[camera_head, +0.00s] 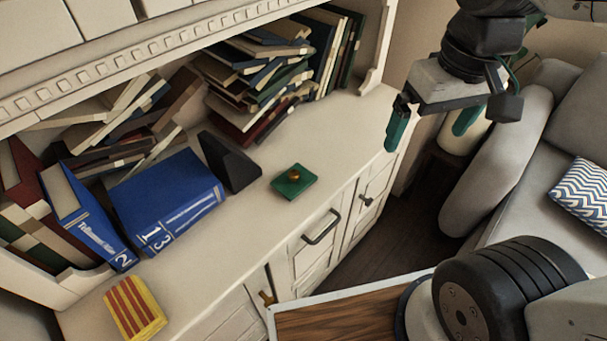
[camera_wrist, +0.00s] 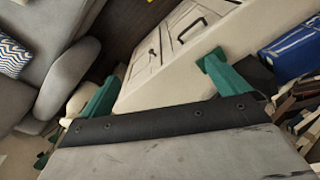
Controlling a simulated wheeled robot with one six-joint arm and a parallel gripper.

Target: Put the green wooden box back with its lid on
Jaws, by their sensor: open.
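A green square lid (camera_head: 294,181) with a round brass-coloured knob lies on the white cabinet top, right of a dark wedge-shaped object. I cannot make out the green wooden box itself in either view. My gripper (camera_head: 432,120) is raised to the right of the cabinet top, near the sofa, apart from the lid. Its green fingers are spread wide with nothing between them.
A dark wedge (camera_head: 229,161) stands left of the lid. Piled books (camera_head: 255,80) fill the back. A grey sofa (camera_head: 505,160) stands right. The cabinet top around the lid's right is clear.

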